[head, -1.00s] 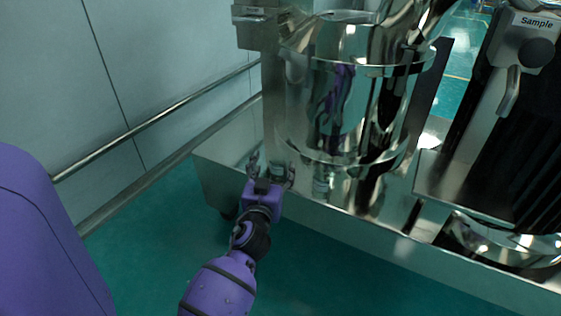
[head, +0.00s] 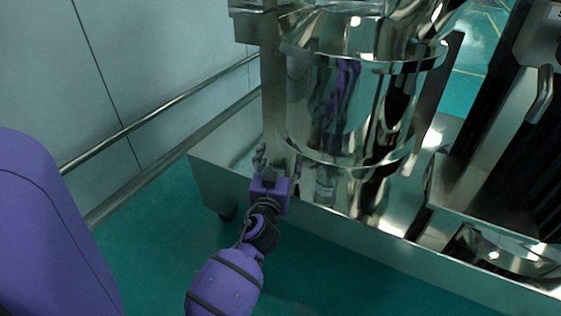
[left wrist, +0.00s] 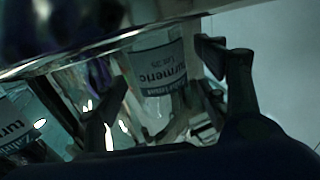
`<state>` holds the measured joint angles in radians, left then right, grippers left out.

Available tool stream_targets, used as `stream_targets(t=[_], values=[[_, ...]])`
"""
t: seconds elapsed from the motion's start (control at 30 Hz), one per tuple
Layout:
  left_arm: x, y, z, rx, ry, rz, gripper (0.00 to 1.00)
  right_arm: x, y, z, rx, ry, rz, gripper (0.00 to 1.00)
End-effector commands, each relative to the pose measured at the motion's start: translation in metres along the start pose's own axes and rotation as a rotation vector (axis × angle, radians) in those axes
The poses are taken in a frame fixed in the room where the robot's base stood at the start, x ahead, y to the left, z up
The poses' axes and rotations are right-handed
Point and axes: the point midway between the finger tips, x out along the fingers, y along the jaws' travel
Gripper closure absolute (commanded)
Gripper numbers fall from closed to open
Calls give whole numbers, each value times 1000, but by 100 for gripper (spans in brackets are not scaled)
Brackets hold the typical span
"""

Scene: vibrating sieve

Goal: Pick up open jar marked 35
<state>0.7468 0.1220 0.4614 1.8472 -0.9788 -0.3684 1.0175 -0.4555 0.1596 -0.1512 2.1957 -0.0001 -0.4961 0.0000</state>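My right gripper is not in view.
A second labelled jar (left wrist: 15,125) shows at the left of the wrist view; a small jar (head: 326,184) stands right of my gripper in the head view. The steel vessel (head: 345,110) overhangs closely. A wall rail (head: 150,118) runs at left. The green floor in front is clear.

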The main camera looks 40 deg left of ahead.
Motion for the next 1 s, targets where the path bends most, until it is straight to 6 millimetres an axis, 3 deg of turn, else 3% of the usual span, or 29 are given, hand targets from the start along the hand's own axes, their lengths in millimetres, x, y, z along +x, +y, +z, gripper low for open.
stream_targets(t=[0.07, 0.4, 0.67, 1.0], values=[[0, 0, 0, 0, 0, 0, 43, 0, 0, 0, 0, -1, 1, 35], [0, 0, 0, 0, 0, 0, 87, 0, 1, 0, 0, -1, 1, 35], [0, 0, -6, 1, 1, 0, 87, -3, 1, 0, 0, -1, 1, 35], [0, 0, -74, -2, 5, 1, 87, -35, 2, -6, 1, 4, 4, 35]])
